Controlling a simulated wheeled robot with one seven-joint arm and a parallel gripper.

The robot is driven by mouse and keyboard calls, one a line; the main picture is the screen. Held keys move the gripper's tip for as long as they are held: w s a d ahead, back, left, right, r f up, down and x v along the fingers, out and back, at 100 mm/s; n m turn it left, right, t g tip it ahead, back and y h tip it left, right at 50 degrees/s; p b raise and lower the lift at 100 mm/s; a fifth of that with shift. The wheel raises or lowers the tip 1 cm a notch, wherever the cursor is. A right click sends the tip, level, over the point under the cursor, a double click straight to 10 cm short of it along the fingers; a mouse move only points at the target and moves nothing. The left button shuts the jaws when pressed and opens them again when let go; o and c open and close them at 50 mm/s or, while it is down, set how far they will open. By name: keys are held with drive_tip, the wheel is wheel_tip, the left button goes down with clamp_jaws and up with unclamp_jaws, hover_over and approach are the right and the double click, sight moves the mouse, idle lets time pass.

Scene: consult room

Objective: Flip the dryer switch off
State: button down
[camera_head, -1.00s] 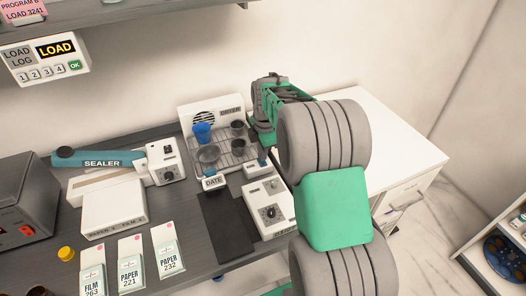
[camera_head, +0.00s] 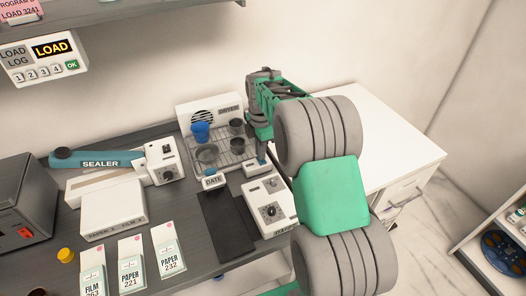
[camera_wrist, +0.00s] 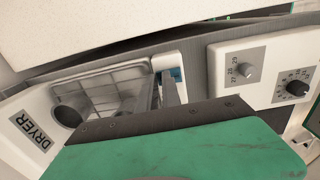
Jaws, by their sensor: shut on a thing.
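The dryer (camera_head: 212,108) is a white unit with a round grille and a wire rack, at the back of the dark bench. It also shows in the wrist view (camera_wrist: 40,110), with its rack turned sideways. A small white block with a blue part, seemingly the dryer switch (camera_wrist: 177,73), sits at the rack's edge. My gripper (camera_head: 258,152) points down at the dryer's front right corner. In the wrist view its narrow fingers (camera_wrist: 168,92) reach that blue part and are shut on it. The fingers hide part of the switch, so its position is unclear.
A blue cup (camera_head: 201,132) and several dark cups stand on the rack. A control box with a knob (camera_head: 268,208) is close in front of my gripper. A dark pad (camera_head: 228,226) lies left of it. The white counter (camera_head: 390,145) to the right is clear.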

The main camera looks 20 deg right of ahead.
sight(262, 162)
drive_tip(key=shift+s+f, duration=0.35)
drive_tip(key=shift+f, duration=0.55)
drive_tip(key=shift+s, duration=0.15)
drive_tip(key=shift+s+d, duration=0.1)
drive_tip(key=shift+s, duration=0.35)
wheel_tip(262, 162, up, 16)
drive_tip(key=w, duration=0.1)
drive_tip(key=shift+f, duration=0.1)
drive_tip(key=shift+s+a+t, duration=0.3)
drive_tip(key=shift+s+t, duration=0.2)
drive_tip(key=shift+s, duration=0.25)
